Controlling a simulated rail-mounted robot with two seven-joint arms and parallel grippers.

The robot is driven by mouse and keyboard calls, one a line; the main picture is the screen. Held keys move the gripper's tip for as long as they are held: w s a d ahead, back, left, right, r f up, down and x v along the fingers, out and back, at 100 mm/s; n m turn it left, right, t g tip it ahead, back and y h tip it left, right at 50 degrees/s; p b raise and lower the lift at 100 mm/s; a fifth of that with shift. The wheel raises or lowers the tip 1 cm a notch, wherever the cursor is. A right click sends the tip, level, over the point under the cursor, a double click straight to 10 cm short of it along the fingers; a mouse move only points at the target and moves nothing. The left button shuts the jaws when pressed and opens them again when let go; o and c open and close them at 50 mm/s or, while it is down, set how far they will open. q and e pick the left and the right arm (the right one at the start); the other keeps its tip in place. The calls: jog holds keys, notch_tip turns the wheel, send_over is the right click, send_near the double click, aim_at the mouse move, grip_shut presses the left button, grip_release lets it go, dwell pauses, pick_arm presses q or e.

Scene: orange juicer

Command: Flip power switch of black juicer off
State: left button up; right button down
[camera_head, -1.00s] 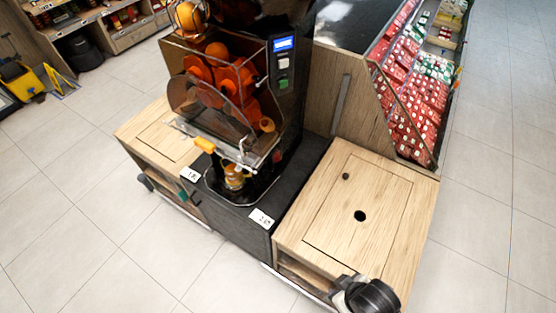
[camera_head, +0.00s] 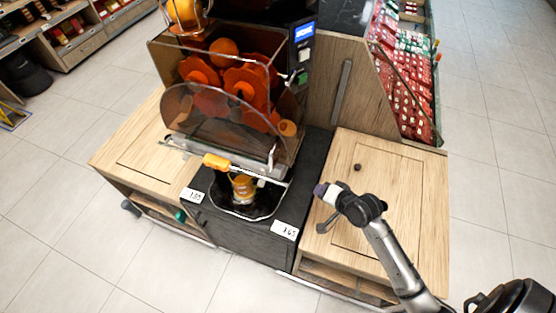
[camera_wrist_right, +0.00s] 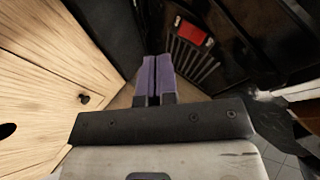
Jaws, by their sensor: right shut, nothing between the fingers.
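The black juicer (camera_head: 290,95), with oranges behind clear panels, stands on the dark middle cabinet. Its power switch (camera_wrist_right: 192,33), a red rocker in a dark housing, shows in the right wrist view on the dark side panel, above slanted vent slots. I cannot tell which way the rocker is set, and the switch does not show in the head view. My right gripper (camera_head: 320,190) is over the left part of the right wooden counter, right of the juicer. In the right wrist view its purple fingers (camera_wrist_right: 154,76) are shut and empty, apart from the switch. My left gripper is not in view.
A yellow-handled tap (camera_head: 217,162) sticks out at the juicer's front. A display of red packages (camera_head: 400,90) stands behind at right.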

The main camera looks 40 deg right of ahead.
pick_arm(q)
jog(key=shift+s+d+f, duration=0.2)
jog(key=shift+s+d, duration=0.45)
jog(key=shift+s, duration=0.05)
pick_arm(e)
jog(key=shift+w+d+r+m+t, duration=0.15)
jog(key=shift+r+m+t, duration=0.25)
jog(key=shift+m, duration=0.6)
jog(key=shift+w+d+r+m+t, duration=0.15)
jog(key=shift+r+m+t, duration=0.25)
jog(key=shift+m, duration=0.6)
jog(key=shift+w+d+r+m+t, duration=0.15)
jog(key=shift+r+m+t, duration=0.25)
jog(key=shift+m, duration=0.6)
pick_arm(q)
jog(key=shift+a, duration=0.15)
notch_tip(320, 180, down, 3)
jog(key=b, duration=0.2)
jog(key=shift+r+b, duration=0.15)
jog(key=shift+b, duration=0.2)
pick_arm(e)
jog(key=x, duration=1.3)
jog(key=shift+w+f, duration=0.3)
jog(key=shift+w, duration=0.05)
